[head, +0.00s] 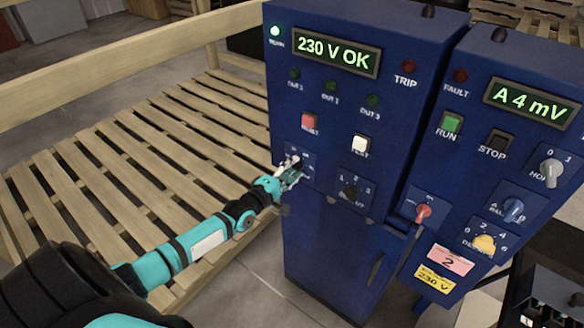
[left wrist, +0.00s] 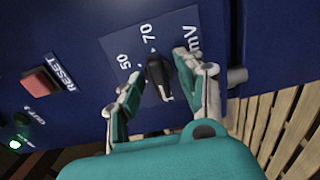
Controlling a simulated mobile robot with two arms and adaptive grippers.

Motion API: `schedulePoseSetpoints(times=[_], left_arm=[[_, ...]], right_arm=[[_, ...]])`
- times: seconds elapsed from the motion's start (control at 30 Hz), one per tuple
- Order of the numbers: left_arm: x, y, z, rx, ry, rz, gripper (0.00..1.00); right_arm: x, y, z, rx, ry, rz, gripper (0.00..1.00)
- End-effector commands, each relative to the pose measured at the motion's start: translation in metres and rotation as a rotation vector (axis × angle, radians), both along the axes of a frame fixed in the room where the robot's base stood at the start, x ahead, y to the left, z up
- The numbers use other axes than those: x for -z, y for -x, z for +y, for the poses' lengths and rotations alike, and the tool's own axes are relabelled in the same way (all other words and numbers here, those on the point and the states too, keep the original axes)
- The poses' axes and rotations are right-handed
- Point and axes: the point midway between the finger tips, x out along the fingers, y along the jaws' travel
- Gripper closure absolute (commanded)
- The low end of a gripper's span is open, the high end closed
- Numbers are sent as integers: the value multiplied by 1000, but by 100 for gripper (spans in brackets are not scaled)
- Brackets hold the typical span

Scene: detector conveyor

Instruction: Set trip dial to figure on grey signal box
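The trip dial is a black knob (left wrist: 158,76) on a small plate marked 50, 70 and mV in the left wrist view. Its exact setting is hard to tell. My left gripper (left wrist: 160,90) is open, with one finger on each side of the knob and gaps visible. In the head view my left gripper (head: 292,170) is at the dial plate (head: 306,156) on the blue cabinet (head: 340,240) and mostly hides the knob. I cannot make out a grey signal box for certain. My right gripper is not in view.
The cabinet's display (head: 336,52) reads 230 V OK. A red reset button (head: 309,121) and a white button (head: 360,143) sit above the dial. A second blue box (head: 470,150) reads A 4 mV. A dark box (head: 550,300) stands lower right. Wooden pallets (head: 150,150) lie left.

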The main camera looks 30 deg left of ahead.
Motion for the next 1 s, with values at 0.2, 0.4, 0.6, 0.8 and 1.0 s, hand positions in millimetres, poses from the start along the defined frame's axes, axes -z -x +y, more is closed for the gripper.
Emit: schedulePoseSetpoints(times=[0.2, 0.4, 0.6, 0.8, 1.0], left_arm=[[0, -2, 0, 0, -1, 0, 62], [0, -2, 0, 0, -1, 0, 78], [0, -2, 0, 0, -1, 0, 100], [0, -2, 0, 0, -3, -1, 100], [-1, -2, 0, 0, -41, -5, 100]], right_arm=[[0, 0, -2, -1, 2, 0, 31], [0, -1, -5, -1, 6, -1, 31], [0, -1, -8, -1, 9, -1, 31], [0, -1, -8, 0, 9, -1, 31], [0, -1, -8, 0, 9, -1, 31]])
